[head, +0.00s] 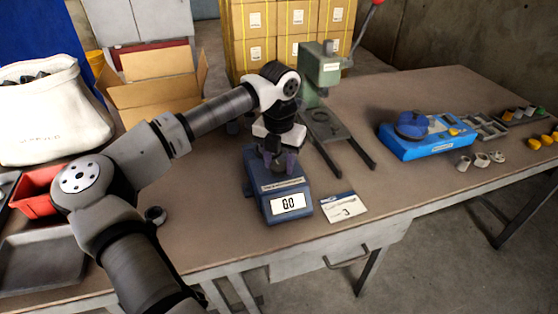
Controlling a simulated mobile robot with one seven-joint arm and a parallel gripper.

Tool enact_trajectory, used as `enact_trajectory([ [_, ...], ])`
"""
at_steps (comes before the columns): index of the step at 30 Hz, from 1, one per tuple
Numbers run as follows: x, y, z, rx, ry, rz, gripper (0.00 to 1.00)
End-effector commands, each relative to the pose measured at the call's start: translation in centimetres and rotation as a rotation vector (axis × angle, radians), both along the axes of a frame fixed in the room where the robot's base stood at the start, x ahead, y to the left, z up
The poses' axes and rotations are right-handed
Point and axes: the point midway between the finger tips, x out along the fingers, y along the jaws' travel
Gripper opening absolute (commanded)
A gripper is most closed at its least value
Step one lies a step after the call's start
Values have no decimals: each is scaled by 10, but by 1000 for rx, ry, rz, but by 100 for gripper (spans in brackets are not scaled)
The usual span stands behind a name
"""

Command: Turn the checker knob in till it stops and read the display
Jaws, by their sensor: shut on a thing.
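The checker (272,200) is a dark blue box near the front edge of the table. Its white display (288,203) faces me and appears to read 0.0, though the digits are small. My gripper (278,162) points down onto the top of the checker, shut on the knob there. The knob itself is mostly hidden by the fingers, and its turn position cannot be told. A white card (344,208) marked with what looks like a 3 lies on the table just right of the checker.
A green press (320,70) with a fork-like base stands behind the checker. A blue device (425,138) and several small parts lie to the right. A red bin (38,187), grey tray (40,260) and white sack (52,115) are at left. Table between press and blue device is clear.

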Motion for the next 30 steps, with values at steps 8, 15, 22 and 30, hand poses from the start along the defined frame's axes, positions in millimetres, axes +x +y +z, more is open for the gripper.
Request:
enact_trajectory([
  [8,0,0,0,0,0,1,63],
  [15,0,0,3,1,-1,1,63],
  [22,1,0,37,2,-4,1,63],
  [30,1,0,99,0,-4,2,63],
])
